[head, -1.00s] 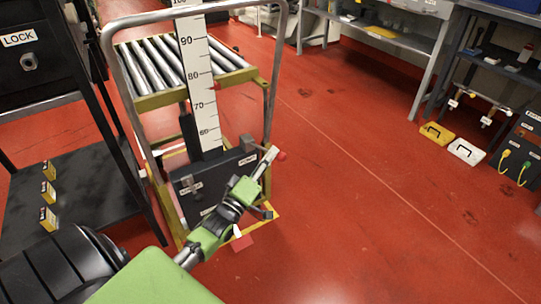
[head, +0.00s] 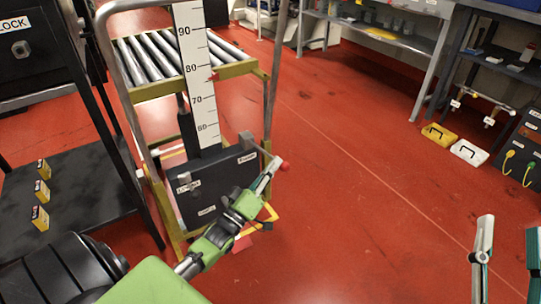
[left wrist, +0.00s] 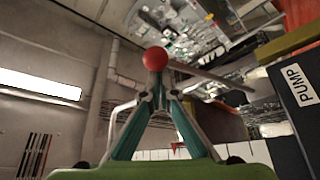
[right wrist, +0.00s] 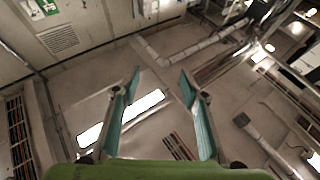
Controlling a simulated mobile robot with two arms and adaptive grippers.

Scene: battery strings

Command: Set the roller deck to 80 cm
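The roller deck (head: 150,91), a yellow frame with steel rollers, is on a cart behind a white height scale (head: 197,50). A small red pointer (head: 213,77) is at the scale's edge, slightly below the 80 mark. Below is a dark pump box (head: 215,185). My left gripper (head: 272,172) is at the red knob (head: 284,166) on the box's right side. In the left wrist view its fingers close together on the red knob (left wrist: 157,59), with a grey bar behind it. My right gripper (head: 507,250) is open and empty; its fingers are apart in the right wrist view (right wrist: 158,90).
A black shelf (head: 85,210) with several yellow blocks stands at left. The cart's grey tube handle (head: 275,60) rises beside the deck. A workbench, a yellow case (head: 439,134) and a white case (head: 469,152) are at right. The red floor between is clear.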

